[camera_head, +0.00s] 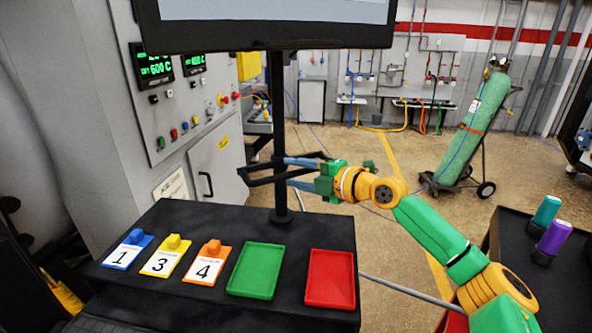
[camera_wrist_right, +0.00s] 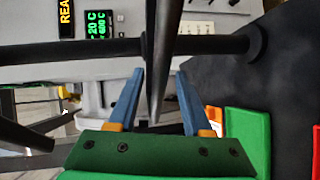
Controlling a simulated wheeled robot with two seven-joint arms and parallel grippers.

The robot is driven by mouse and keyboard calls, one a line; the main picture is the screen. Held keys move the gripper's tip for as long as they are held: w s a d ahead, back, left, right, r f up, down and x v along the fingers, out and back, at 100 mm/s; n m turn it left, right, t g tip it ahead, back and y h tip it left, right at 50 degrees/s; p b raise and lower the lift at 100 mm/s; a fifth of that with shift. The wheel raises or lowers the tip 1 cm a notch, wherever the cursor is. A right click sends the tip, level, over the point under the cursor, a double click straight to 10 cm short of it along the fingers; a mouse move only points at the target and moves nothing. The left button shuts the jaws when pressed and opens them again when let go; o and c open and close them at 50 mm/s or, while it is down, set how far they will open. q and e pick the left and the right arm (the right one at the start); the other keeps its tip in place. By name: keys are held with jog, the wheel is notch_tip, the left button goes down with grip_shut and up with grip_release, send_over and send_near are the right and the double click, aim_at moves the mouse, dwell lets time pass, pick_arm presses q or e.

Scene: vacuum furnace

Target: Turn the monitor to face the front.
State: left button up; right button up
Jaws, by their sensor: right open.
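The monitor (camera_head: 275,36) hangs at the top of the head view, its upper part cut off. A strip of its pale screen shows towards me, and its lower edge looks nearly level. It is on a black pole (camera_head: 277,110) rising from the dark table. A black handle frame (camera_head: 262,180) sticks out from the pole lower down. My right gripper (camera_head: 287,173) reaches in from the right at the frame, with its blue fingers open. In the right wrist view a dark bar (camera_wrist_right: 160,60) passes between the open fingers; contact cannot be told. My left gripper is not in view.
The dark table (camera_head: 210,212) holds number cards with blue, yellow and orange blocks, a green tray (camera_head: 257,270) and a red tray (camera_head: 330,279). A furnace control cabinet (camera_head: 150,130) stands left. A green gas cylinder (camera_head: 475,125) on a cart is back right. Bottles stand on a right-hand table.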

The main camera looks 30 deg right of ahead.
jog(key=shift+s+r, duration=0.15)
jog(key=shift+s, duration=0.1)
grip_shut()
dwell(1.0)
